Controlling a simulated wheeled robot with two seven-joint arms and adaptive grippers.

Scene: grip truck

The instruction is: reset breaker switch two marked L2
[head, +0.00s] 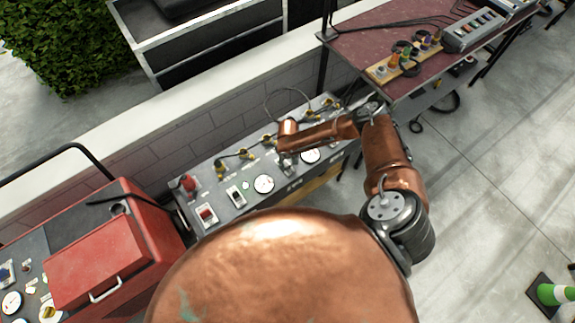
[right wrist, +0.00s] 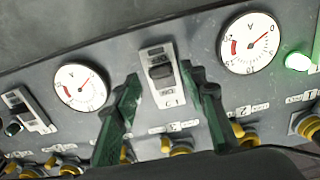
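In the right wrist view, a breaker switch (right wrist: 161,74) with a dark toggle sits in a pale plate on the grey panel. The small label below it appears upside down, and I cannot read it surely. My right gripper (right wrist: 160,76) is open, with one dark green finger on each side of this switch; I cannot tell whether they touch it. In the head view my right gripper (head: 286,168) is over the grey panel (head: 222,178), between two dials, and hides this switch. My left gripper is not in view.
A dial (head: 264,184) and another dial (head: 310,155) flank my right gripper. A green lamp (right wrist: 298,61) and another breaker (right wrist: 27,110) are nearby. Yellow connectors with cables (head: 245,153) line the far side. A red case (head: 98,258) stands left, a table (head: 385,40) at upper right.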

